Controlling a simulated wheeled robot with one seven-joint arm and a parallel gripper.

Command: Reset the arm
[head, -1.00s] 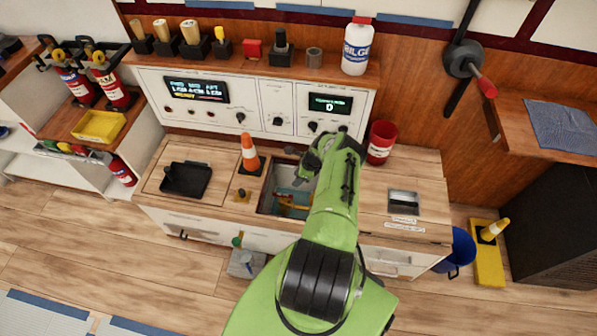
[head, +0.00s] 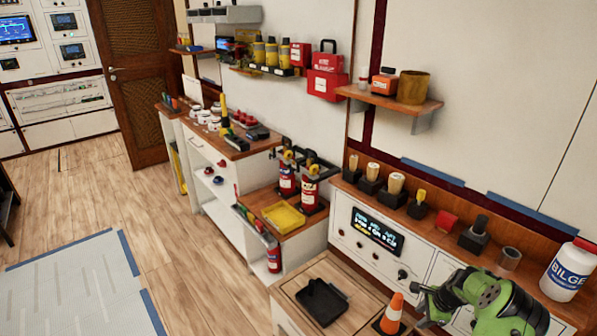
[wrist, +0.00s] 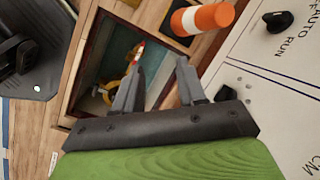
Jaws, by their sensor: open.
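My green arm shows at the lower right of the head view, with my gripper partly hidden behind its wrist housing. In the wrist view my gripper (wrist: 160,78) has its two dark fingers apart, with nothing between them. A yellow item (wrist: 134,82) with a red and white part shows inside the hatch, partly hidden by a finger. An orange and white cone (wrist: 203,18) stands close by; it also shows in the head view (head: 393,312).
A control panel (head: 345,215) with knobs and a screen rises behind the counter. A white bilge bottle (head: 568,270) stands on its ledge near my arm. A black tray (head: 321,301) lies left of the cone. The wooden floor (head: 185,275) at left is open.

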